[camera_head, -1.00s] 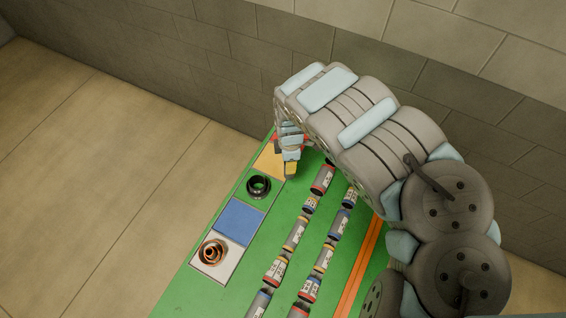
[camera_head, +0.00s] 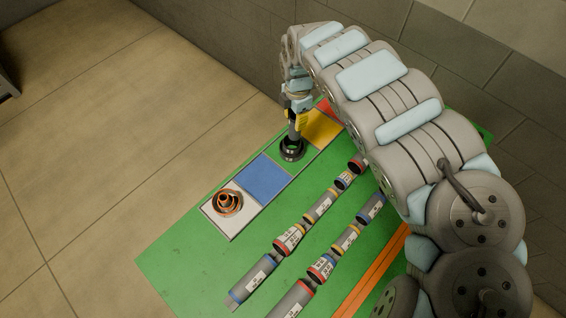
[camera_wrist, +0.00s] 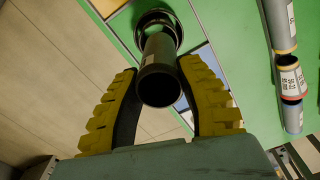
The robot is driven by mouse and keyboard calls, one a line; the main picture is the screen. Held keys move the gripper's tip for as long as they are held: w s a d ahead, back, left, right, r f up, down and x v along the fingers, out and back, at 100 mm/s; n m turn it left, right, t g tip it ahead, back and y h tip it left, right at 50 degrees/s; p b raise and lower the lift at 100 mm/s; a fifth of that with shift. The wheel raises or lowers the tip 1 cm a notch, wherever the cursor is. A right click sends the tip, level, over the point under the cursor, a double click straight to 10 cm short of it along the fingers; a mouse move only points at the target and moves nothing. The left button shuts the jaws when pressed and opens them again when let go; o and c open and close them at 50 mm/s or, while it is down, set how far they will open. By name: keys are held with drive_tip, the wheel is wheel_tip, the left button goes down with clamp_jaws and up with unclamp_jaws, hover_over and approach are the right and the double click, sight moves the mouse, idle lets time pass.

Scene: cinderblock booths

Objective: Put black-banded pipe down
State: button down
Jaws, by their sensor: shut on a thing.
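My gripper (camera_head: 301,116) hangs over the far part of the green table, its yellow fingers pointing down. In the wrist view my gripper (camera_wrist: 160,100) has its padded fingers on either side of a dark grey pipe (camera_wrist: 160,68). The pipe (camera_head: 293,131) stands roughly upright in the head view, its lower end at a black ring (camera_head: 291,153) on a green square. The ring also shows beyond the pipe in the wrist view (camera_wrist: 152,20). I cannot tell whether the pipe's end is inside the ring or just above it.
A blue square (camera_head: 263,178) and a white square (camera_head: 219,222) with copper-and-black rings (camera_head: 228,202) lie to the near left. A yellow square (camera_head: 322,128) lies beyond. Two rows of labelled pipes (camera_head: 289,239) lie to the right, before an orange stripe (camera_head: 370,275).

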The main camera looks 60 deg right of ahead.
sight(292, 138)
drive_tip(key=shift+w+a+f+n+b, duration=0.15)
drive_tip(key=shift+w+n+b, duration=0.15)
drive_tip(key=shift+b, duration=0.05)
drive_tip(key=shift+f, duration=0.2)
drive_tip(key=shift+f+b, duration=0.5)
drive_tip(key=shift+f, duration=4.2)
drive_tip(key=shift+f, duration=0.1)
drive_tip(key=c, duration=0.7)
unclamp_jaws()
drive_tip(key=shift+c, duration=0.2)
wheel_tip(292, 138, up, 10)
drive_tip(key=shift+r+p, duration=0.25)
drive_tip(key=shift+p, duration=0.4)
drive_tip(key=shift+a+r, duration=0.1)
drive_tip(key=shift+r, duration=0.8)
